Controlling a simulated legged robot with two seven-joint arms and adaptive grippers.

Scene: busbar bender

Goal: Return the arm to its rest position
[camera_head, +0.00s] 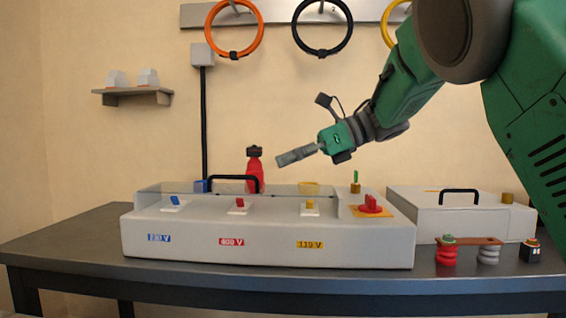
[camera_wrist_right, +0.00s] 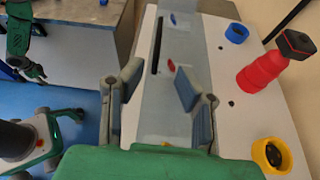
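My right arm comes in from the upper right of the head view. Its gripper (camera_head: 287,158) points left in the air, above and behind the grey bender box (camera_head: 270,243). In the right wrist view the two fingers of this gripper (camera_wrist_right: 158,84) stand apart with nothing between them, above the box top. My left gripper is out of the head view. In the right wrist view, what appears to be my left gripper (camera_wrist_right: 30,68) hangs at the far left, small and dark, so its opening cannot be told.
Red switch (camera_head: 370,204) sits on the box's right. A second grey box (camera_head: 455,220) and insulators (camera_head: 446,252) are on the dark table (camera_head: 60,243). Cable rings (camera_head: 233,52) hang above. Air left of the gripper is clear.

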